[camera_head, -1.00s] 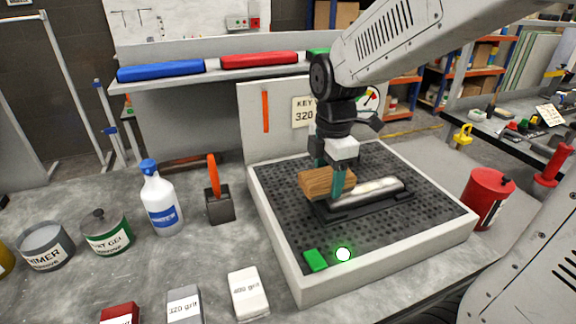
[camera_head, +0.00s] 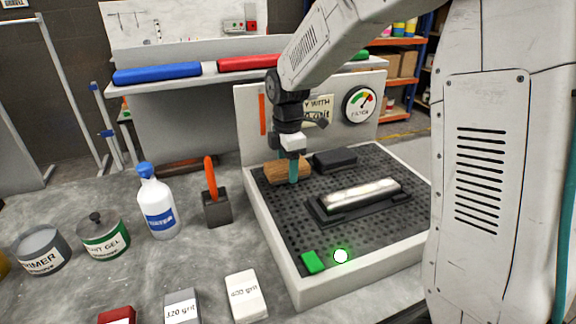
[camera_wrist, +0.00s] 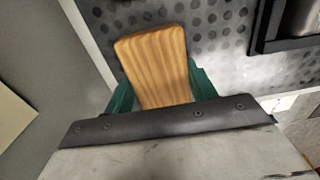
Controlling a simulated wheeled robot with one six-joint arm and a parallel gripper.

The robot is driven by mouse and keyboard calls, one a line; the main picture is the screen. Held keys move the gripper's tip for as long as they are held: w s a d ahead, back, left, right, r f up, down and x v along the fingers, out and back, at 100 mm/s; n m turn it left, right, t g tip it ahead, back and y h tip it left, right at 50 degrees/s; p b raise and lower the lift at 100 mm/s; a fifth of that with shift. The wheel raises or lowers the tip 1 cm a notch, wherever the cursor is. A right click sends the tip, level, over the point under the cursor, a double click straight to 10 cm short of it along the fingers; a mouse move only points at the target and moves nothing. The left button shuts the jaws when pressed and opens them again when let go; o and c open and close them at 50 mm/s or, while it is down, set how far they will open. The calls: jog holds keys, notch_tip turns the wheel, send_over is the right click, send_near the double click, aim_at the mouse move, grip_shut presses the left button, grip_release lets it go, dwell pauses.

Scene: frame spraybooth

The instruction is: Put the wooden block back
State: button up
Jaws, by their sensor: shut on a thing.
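The wooden block (camera_head: 273,172) is light brown with visible grain. It also shows in the wrist view (camera_wrist: 157,62), between the two green fingers of my gripper (camera_wrist: 163,88). My gripper (camera_head: 293,172) is shut on the block, over the back left part of the perforated black bed (camera_head: 283,215). I cannot tell whether the block touches the bed. In the head view, part of the block is hidden behind a finger.
A silvery bar in a black holder (camera_head: 362,195) lies mid-bed, with a dark block (camera_head: 335,159) behind it. A pale rim (camera_head: 268,240) and an upright back panel (camera_head: 247,125) bound the bed.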

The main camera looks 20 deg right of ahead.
jog(key=shift+f, duration=0.2)
jog(key=o, duration=1)
jog(key=shift+o, duration=0.2)
notch_tip(320, 180, up, 12)
jog(key=s+d+f+m+t, duration=0.1)
jog(key=s+d+m, duration=0.2)
jog(key=s+m, duration=1.5)
jog(key=s, duration=1.3)
jog(key=shift+f, duration=0.1)
